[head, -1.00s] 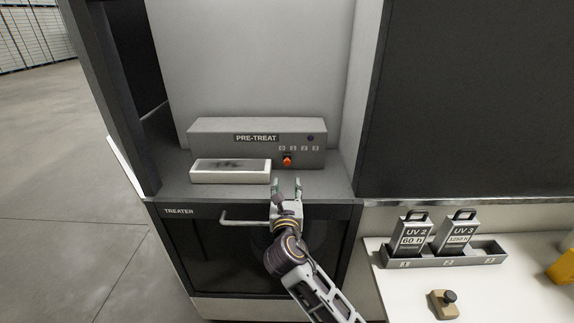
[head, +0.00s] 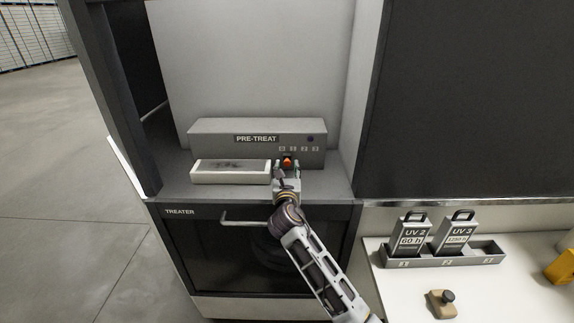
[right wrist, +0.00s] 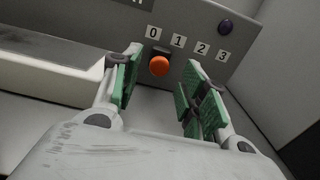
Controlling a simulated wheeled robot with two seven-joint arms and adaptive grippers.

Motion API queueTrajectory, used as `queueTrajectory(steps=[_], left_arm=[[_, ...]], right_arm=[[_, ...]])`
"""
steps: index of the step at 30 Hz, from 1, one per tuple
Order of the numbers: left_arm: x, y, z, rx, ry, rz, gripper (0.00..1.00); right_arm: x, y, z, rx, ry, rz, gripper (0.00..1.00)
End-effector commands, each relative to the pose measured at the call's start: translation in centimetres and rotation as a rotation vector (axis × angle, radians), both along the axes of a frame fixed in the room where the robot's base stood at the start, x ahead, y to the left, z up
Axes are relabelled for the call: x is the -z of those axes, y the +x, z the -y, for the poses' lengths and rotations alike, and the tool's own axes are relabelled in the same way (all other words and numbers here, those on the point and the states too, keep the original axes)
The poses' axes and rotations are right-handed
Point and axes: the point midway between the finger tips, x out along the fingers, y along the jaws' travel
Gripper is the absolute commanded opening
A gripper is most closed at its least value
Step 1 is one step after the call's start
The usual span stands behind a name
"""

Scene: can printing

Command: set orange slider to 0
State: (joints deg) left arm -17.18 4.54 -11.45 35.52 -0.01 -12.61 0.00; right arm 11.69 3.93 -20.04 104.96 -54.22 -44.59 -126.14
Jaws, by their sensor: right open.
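The orange slider knob (head: 287,161) sits on the front of the grey PRE-TREAT box (head: 212,137), below a row of labels 0, 1, 2, 3. In the right wrist view the knob (right wrist: 159,66) appears below and between the labels 0 (right wrist: 153,33) and 1 (right wrist: 178,41); its exact setting cannot be told. My right gripper (head: 287,168) is open in front of the box. In the right wrist view its green-padded fingers (right wrist: 158,88) stand either side of the knob, with gaps and no visible contact. My left gripper is not in view.
A white open tray (head: 231,179) lies just left of the gripper on the treater shelf. A dark blue button (right wrist: 226,27) sits above the labels. The treater door handle (head: 240,221) is below. UV cartridges (head: 410,240) stand in a rack on the white table at right.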

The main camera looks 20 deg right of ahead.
Motion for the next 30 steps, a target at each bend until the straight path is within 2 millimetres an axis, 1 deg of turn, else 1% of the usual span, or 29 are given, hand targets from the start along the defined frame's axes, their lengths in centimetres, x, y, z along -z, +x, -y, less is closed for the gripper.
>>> queueTrajectory(steps=[3,9,15,23,24,26,30], left_arm=[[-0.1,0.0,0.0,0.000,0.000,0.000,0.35],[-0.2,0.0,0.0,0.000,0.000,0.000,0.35],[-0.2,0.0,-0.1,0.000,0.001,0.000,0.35],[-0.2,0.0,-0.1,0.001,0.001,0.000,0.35],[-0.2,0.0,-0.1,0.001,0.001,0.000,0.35],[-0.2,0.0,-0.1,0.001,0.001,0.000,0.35],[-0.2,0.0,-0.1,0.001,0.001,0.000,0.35]], right_arm=[[-0.1,1.2,0.3,0.000,0.000,0.000,0.43],[-0.1,2.7,0.8,0.000,0.001,0.000,0.43],[0.1,3.3,0.9,0.000,0.002,-0.002,0.43],[0.0,3.3,0.9,-0.001,0.001,-0.001,0.43],[0.0,3.3,0.9,0.000,0.001,-0.001,0.42],[0.0,3.3,0.9,-0.001,0.001,-0.001,0.34],[0.0,3.3,0.9,0.000,0.000,-0.001,0.16]])
